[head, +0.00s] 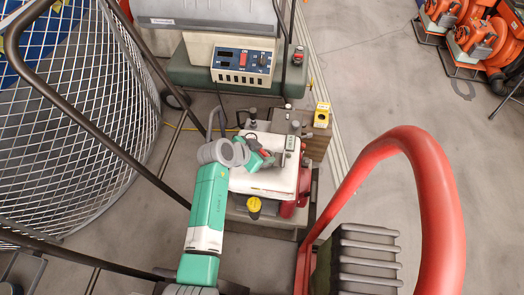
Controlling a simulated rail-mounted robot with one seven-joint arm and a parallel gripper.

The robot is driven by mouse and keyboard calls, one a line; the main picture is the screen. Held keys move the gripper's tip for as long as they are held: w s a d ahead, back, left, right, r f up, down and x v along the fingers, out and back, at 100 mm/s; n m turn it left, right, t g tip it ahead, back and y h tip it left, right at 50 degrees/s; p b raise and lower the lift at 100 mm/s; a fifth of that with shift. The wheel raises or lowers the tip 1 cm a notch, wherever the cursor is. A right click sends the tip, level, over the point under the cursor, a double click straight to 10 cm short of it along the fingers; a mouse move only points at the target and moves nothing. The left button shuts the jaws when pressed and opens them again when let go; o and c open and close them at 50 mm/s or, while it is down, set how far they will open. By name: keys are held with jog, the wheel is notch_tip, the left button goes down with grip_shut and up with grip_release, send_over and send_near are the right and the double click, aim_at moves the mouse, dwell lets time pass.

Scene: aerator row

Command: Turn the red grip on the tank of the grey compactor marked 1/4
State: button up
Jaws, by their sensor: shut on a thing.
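The compactor stands below the middle of the head view, with a white tank (272,182) on top. I cannot read a 1/4 mark at this size. My teal and grey arm reaches up from the bottom, and my gripper (270,159) is low over the back part of the tank. It is shut on what looks like the red grip (265,153), a small red patch between dark parts. My wrist and gripper hide most of the grip, so its angle is unclear.
A yellow cap (254,205) is at the tank's front. A control box (243,60) stands behind. A wire-mesh drum (75,120) fills the left, with dark bars crossing. A thick red hoop handle (440,195) rises at right. Open floor lies at upper right, before orange machines (478,38).

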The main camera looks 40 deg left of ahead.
jog(key=n+p, duration=0.1)
jog(key=n+y+p, duration=0.1)
jog(key=p, duration=0.1)
jog(key=shift+d+r+y, duration=0.2)
jog(key=shift+r+y, duration=0.1)
jog(key=n+y+p, duration=0.1)
jog(key=n+p, duration=0.1)
jog(key=p, duration=0.1)
jog(key=shift+d+y, duration=0.1)
jog(key=shift+y, duration=0.3)
jog(key=shift+w+f+n+g+y+p, duration=0.1)
jog(key=shift+n+g+y+p, duration=0.4)
jog(key=shift+n+y+p, duration=0.55)
jog(key=shift+d+f+n+g+y+p, duration=0.15)
jog(key=shift+n+g+y+p, duration=0.15)
jog(key=shift+n, duration=0.65)
jog(key=o, duration=1)
jog(key=p+v, duration=0.4)
jog(key=v, duration=0.3)
jog(key=shift+s+r+p, duration=0.2)
jog(key=shift+p, duration=0.2)
jog(key=shift+d, duration=0.15)
